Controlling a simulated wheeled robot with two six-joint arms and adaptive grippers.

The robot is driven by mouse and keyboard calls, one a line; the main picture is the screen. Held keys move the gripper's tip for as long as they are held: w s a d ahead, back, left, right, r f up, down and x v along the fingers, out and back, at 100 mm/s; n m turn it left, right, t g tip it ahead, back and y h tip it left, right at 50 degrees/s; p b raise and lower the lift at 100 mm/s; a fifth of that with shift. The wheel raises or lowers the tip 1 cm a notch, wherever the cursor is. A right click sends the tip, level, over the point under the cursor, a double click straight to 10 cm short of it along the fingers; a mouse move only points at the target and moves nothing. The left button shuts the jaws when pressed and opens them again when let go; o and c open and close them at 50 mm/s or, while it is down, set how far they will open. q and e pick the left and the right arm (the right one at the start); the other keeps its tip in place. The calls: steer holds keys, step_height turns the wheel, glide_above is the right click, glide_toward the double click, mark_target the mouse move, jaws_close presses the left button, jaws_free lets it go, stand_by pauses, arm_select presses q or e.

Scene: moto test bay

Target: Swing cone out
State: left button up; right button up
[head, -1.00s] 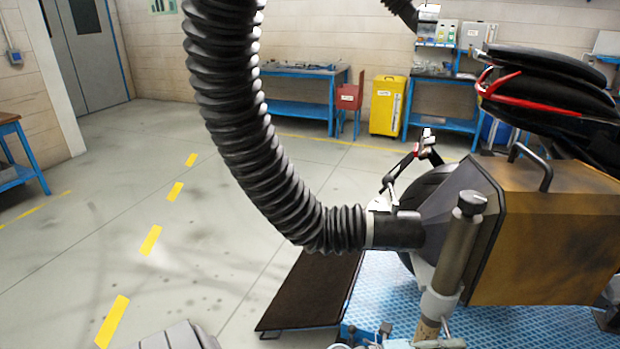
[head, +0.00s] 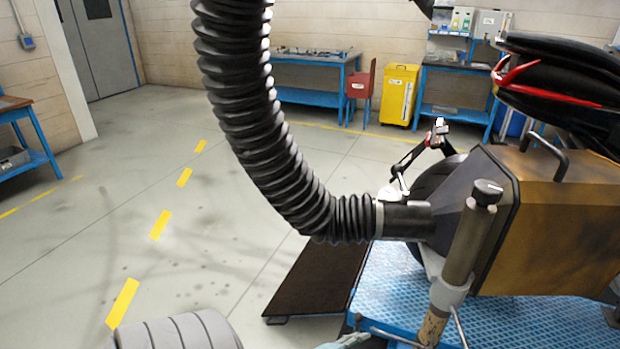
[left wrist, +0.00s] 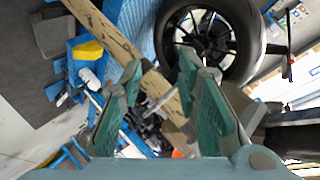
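The cone (head: 462,207) is the dark flared mouth of a scuffed yellow-brown box hood (head: 560,230) at the right of the head view. A ribbed black hose (head: 265,140) hangs from above and joins its narrow end by a short dark pipe. A grey post (head: 470,240) with a dark knob stands in front of the cone, with a worn tan lower part (head: 432,327). My left gripper (left wrist: 160,65) shows in the left wrist view, open, its green pads apart. A worn tan bar (left wrist: 112,32) passes beyond the fingers; contact is unclear. My right gripper is out of view.
A spoked motorcycle wheel (left wrist: 208,40) lies beyond the fingers. A blue textured platform (head: 390,285) and dark ramp (head: 315,278) are below the hose. A grey ribbed rounded shape (head: 180,333) enters at the bottom. A yellow cabinet (head: 399,95) stands behind.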

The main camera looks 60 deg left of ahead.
arm_select(q)
steer(key=s+f+n+g+p, duration=0.1)
steer(key=s+f+n+g, duration=0.3)
steer(key=s+f, duration=1)
step_height(320, 180, down, 4)
steer(key=shift+r+n+g, duration=0.15)
steer(key=shift+n+g, duration=0.15)
steer(key=shift+g, duration=0.8)
steer(key=shift+c, duration=0.2)
